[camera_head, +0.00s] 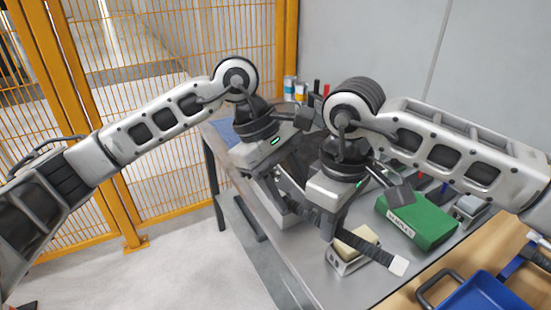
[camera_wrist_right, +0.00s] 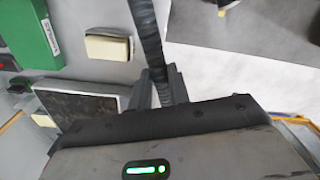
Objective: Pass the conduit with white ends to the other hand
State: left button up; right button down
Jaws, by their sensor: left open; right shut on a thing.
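The conduit is a dark ribbed rod (camera_head: 366,247) held above the grey table, slanting from upper left to lower right. Its near white end (camera_head: 398,265) is visible; the far end is lost among the dark parts near my left gripper. My right gripper (camera_head: 328,228) is shut on the conduit around its middle. In the right wrist view the conduit (camera_wrist_right: 147,35) runs up from between the fingers (camera_wrist_right: 163,88). My left gripper (camera_head: 277,193) is open beside the conduit's upper-left part; I cannot tell whether its fingers surround it.
A green box (camera_head: 424,222) and a small pale-topped block (camera_head: 350,250) lie on the grey table (camera_head: 300,265) close to the conduit. A blue bin (camera_head: 485,292) stands on a wooden surface at lower right. Bottles (camera_head: 299,90) stand at the back, and a yellow fence (camera_head: 180,50) is behind.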

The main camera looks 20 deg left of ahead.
pick_arm(q)
jog(key=shift+x, duration=1.45)
jog(key=shift+c, duration=0.3)
grip_shut()
pick_arm(e)
jog(key=c, duration=1.2)
grip_release()
jog(key=shift+c, duration=0.2)
